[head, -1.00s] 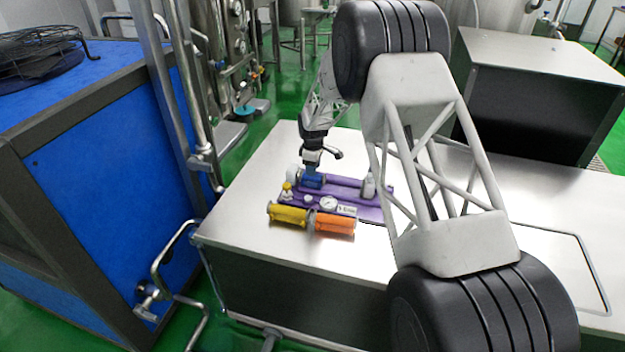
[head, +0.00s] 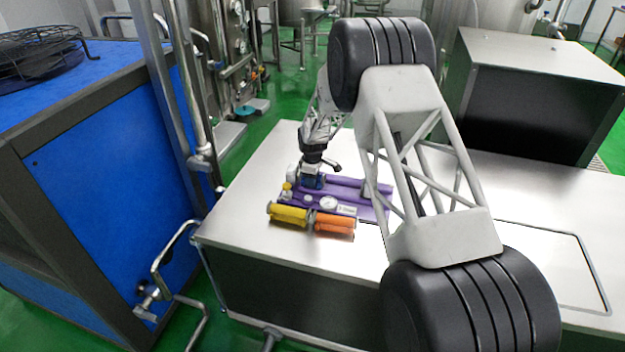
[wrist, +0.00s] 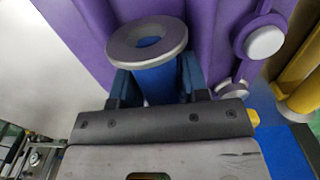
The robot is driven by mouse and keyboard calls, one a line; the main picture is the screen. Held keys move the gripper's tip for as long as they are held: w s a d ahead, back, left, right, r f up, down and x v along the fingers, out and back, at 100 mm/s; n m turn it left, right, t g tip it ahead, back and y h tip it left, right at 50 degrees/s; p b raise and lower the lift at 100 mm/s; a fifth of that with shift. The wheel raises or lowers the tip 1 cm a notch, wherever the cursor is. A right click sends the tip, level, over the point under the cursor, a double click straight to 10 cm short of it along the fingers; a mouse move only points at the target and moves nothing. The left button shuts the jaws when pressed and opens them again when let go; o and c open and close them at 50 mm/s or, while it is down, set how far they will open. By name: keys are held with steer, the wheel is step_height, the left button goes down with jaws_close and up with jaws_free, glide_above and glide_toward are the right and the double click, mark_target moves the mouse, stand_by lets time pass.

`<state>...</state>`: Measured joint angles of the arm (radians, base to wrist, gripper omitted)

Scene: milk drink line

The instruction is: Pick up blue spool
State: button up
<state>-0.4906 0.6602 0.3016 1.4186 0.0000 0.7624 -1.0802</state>
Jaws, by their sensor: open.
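The blue spool (wrist: 156,77) stands between my gripper's fingers in the wrist view, its grey flanged end with a round hole facing the camera. My gripper (wrist: 155,85) is open, with one dark blue finger on each side of the spool; whether the fingers touch it I cannot tell. In the head view my gripper (head: 312,180) is low over the back left of the purple tray (head: 372,212), and it largely hides the spool there.
A yellow roll (head: 287,215) and an orange roll (head: 334,225) lie along the tray's front edge. A white round gauge (head: 328,203) sits near the tray's middle. The steel table top (head: 250,225) is clear to the left of the tray.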

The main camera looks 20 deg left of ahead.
steer(key=shift+f, duration=0.3)
stand_by(0.4)
jaws_close()
